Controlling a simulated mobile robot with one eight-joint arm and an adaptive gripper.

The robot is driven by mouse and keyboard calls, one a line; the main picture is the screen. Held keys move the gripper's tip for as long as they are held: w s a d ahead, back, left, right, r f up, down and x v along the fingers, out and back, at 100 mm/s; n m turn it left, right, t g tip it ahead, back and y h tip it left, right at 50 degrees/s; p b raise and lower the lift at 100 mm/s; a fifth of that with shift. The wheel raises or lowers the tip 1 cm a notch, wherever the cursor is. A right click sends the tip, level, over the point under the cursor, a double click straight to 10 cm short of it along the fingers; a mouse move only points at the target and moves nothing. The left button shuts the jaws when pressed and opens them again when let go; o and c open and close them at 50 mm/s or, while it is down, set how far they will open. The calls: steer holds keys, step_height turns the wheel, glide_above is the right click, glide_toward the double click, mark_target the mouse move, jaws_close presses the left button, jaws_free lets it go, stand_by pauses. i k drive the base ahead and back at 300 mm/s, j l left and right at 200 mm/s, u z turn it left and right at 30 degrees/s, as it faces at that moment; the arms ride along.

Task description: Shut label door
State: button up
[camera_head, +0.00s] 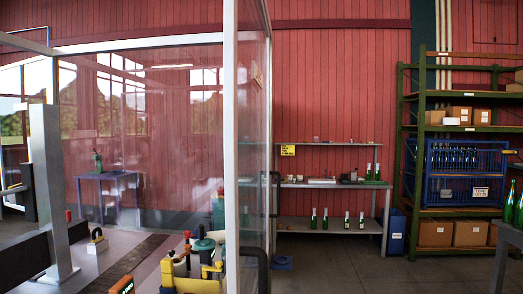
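A clear glazed panel with a pale metal frame, seemingly the label door (252,130), stands upright in the middle of the view, seen at a steep angle. It joins the view beside a thick white post (231,120). A dark upright handle (276,200) shows at its right edge. I cannot tell from this angle how far the door stands from its frame. A dark curved bar crosses its lower part, and its bottom edge is out of view. My gripper is not in view.
Behind glazing at left is a machine bed (95,262) with a conveyor strip (128,262) and coloured fittings (190,265). At right, a grey shelf (335,222) holds bottles, and a green rack (440,212) holds boxes and a blue crate. Floor (340,270) between is mostly clear.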

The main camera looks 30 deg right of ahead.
mark_target(255, 250)
steer(key=l, duration=1.65)
steer(key=k, duration=0.05)
